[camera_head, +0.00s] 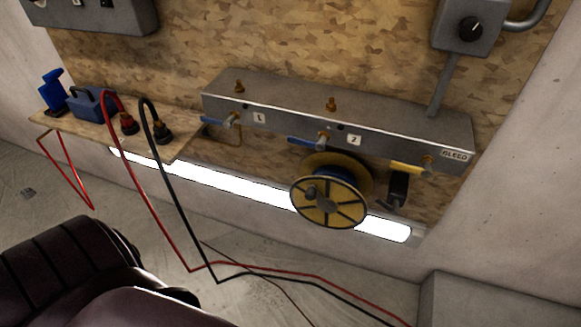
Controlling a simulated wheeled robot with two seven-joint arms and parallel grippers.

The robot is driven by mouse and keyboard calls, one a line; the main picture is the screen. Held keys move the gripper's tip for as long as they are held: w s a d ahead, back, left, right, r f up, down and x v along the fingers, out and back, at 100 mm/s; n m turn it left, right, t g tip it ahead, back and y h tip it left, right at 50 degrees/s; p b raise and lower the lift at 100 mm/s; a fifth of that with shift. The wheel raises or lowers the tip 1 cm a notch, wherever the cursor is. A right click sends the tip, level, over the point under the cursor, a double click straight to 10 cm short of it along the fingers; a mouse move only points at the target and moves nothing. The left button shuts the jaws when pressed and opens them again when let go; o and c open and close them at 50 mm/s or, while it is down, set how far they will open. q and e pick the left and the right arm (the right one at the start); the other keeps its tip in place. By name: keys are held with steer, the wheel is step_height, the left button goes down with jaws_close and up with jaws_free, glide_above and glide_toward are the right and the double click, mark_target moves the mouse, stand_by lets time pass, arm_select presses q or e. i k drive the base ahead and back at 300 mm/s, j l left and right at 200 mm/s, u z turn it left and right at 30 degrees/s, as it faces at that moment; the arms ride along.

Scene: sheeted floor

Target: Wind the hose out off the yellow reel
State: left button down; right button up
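The yellow reel (332,203) is mounted below the grey metal manifold box, right of the middle. No loose hose end can be made out at the reel. Neither of my grippers is in view.
The manifold (310,115) carries blue-handled valves, a yellow handle (406,168) and a black fitting (397,187). A wooden shelf (80,130) holds a blue box (92,107) and sockets. Red (165,225) and black (185,215) cables trail over the floor. A light strip (230,186) glows behind.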

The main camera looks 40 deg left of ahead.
mark_target(332, 191)
steer(key=u, duration=0.7)
